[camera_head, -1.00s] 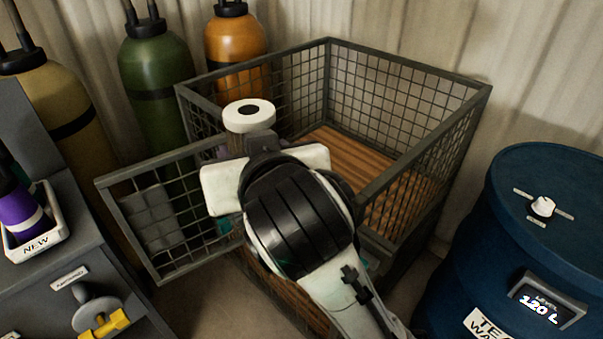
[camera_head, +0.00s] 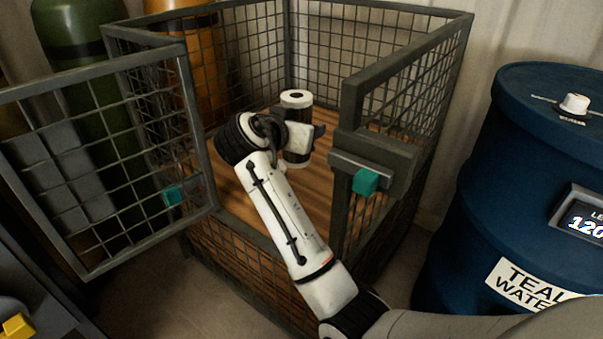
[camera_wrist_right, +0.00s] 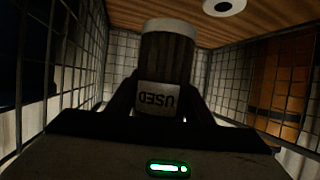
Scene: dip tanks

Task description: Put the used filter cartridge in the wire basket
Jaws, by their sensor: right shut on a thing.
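The used filter cartridge (camera_head: 297,98), a dark pleated cylinder with white ends, is upright between the fingers of my right gripper (camera_head: 303,136). In the right wrist view the gripper is shut on the cartridge (camera_wrist_right: 168,60), whose label reads USED upside down. The wire basket (camera_head: 420,14) is a dark mesh cage with a slatted wooden floor. The cartridge and gripper are inside it, over the floor; whether the cartridge touches the floor cannot be told. My left gripper is in neither current view.
The basket's mesh gate (camera_head: 128,252) stands open at the left. A post with a teal block (camera_head: 365,182) flanks the opening on the right. A blue drum (camera_head: 480,210) stands further right. A white holed disc (camera_wrist_right: 225,6) shows against the wood in the wrist view.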

